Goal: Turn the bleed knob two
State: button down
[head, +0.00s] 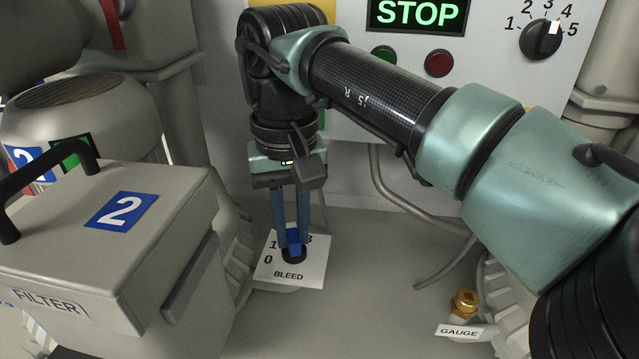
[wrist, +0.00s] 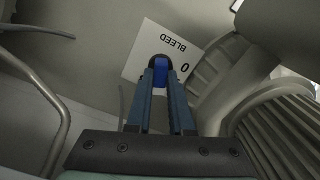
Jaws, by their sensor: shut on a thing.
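In the wrist view the blue bar (wrist: 161,68) sits between the fingertips. The fingers hide part of the dial, so I cannot tell exactly where the knob points.
A grey filter box (head: 150,240) marked 2, with a black handle, stands at left. Behind is a panel with a STOP display (head: 418,14), a green button, a red button (head: 439,63) and a selector dial (head: 541,40). A brass gauge fitting (head: 465,303) is at lower right.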

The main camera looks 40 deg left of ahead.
aim_at(292, 233)
jog(key=c, duration=0.8)
grip_release()
notch_tip(292, 233, up, 13)
jog(key=b, duration=0.2)
jog(key=shift+b, duration=0.3)
